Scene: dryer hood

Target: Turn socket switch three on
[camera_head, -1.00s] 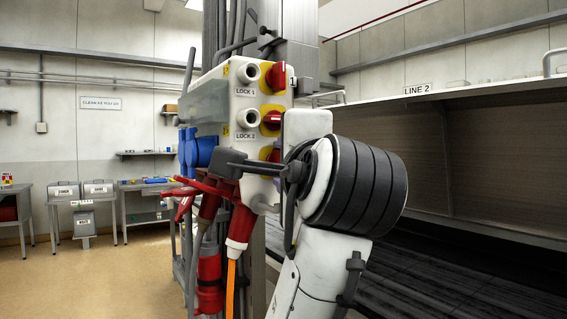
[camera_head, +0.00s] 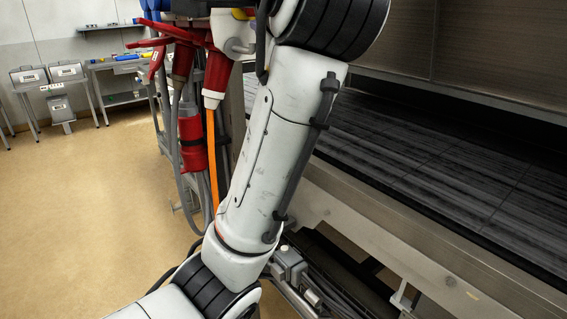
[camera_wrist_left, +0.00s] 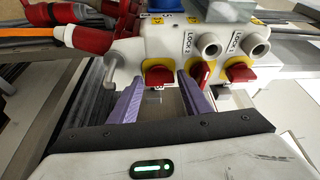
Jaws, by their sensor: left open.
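The white socket box (camera_wrist_left: 215,28) fills the top of the left wrist view, with three red rotary switches on yellow plates. The leftmost one there, switch three (camera_wrist_left: 158,76), sits between the two purple fingers of my open left gripper (camera_wrist_left: 160,80). I cannot tell whether the fingers touch it. The middle switch (camera_wrist_left: 202,74) is close beside the right finger, and the third red switch (camera_wrist_left: 240,73) is farther right. In the head view only the lower part of the box (camera_head: 232,32) shows; the switches and my gripper are out of that view.
Red plugs (camera_head: 217,75) with grey and orange cables hang under the box in the head view. A dark conveyor bed (camera_head: 430,150) with a metal rim lies right of my left arm. Open floor (camera_head: 80,220) is on the left.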

